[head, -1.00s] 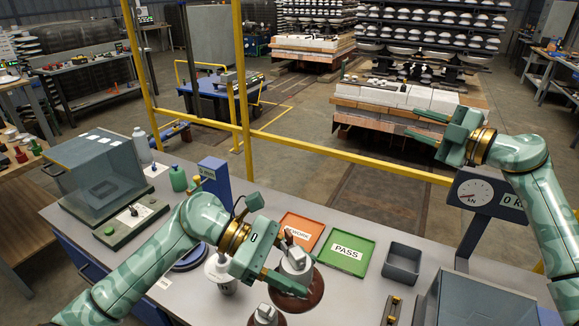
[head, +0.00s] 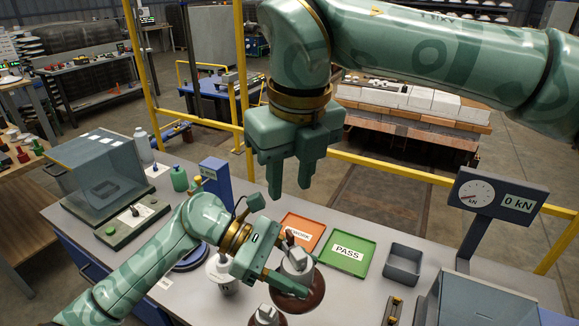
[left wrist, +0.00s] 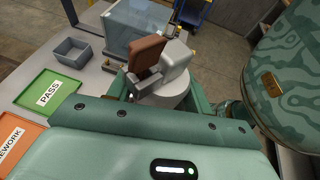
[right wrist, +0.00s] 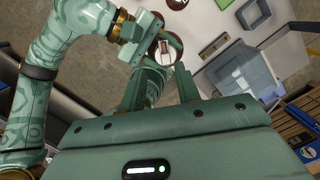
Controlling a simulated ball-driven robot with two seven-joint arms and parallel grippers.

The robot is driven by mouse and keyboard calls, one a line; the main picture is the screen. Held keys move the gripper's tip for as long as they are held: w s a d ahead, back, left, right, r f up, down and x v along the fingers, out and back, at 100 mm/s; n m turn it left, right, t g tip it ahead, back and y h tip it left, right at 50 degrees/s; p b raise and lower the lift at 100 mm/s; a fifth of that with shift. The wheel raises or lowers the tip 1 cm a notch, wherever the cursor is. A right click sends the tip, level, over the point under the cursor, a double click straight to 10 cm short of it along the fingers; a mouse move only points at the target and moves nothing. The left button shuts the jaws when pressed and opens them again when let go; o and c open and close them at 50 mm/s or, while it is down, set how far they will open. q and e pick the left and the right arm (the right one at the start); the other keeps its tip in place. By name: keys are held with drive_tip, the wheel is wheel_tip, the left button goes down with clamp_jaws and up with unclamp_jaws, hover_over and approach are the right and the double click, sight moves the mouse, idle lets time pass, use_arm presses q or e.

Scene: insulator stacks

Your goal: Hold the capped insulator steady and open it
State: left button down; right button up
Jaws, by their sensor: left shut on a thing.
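The capped insulator (head: 297,262) stands on the bench in the head view, with a pale cap above a brown disc (head: 313,292). My left gripper (head: 294,284) is shut on it, one finger along its near side. In the left wrist view the pale cap (left wrist: 165,90) sits between the fingers, with a grey metal fitting (left wrist: 175,57) and a brown piece (left wrist: 147,53) on top. My right gripper (head: 291,190) is open and empty, pointing down above and behind the insulator. The insulator also shows in the right wrist view (right wrist: 166,49), beyond my right fingers.
A second insulator (head: 265,314) stands at the near edge, and a white one (head: 221,271) is left of my left gripper. The orange REWORK tray (head: 303,229), green PASS tray (head: 346,250) and grey bin (head: 403,263) lie behind and right. A force gauge (head: 482,194) stands at right.

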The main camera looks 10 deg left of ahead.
sight(285, 243)
drive_tip(key=f, duration=0.3)
drive_tip(key=w+f, duration=0.1)
drive_tip(key=f, duration=0.3)
drive_tip(key=a+f, duration=0.1)
drive_tip(key=f, duration=0.2)
drive_tip(key=shift+w+a+f, duration=0.1)
drive_tip(key=shift+w+f, duration=0.05)
drive_tip(key=shift+f, duration=0.2)
clamp_jaws()
drive_tip(key=shift+r, duration=0.2)
drive_tip(key=shift+r, duration=0.9)
drive_tip(key=shift+r, duration=0.1)
drive_tip(key=shift+r, duration=1.9)
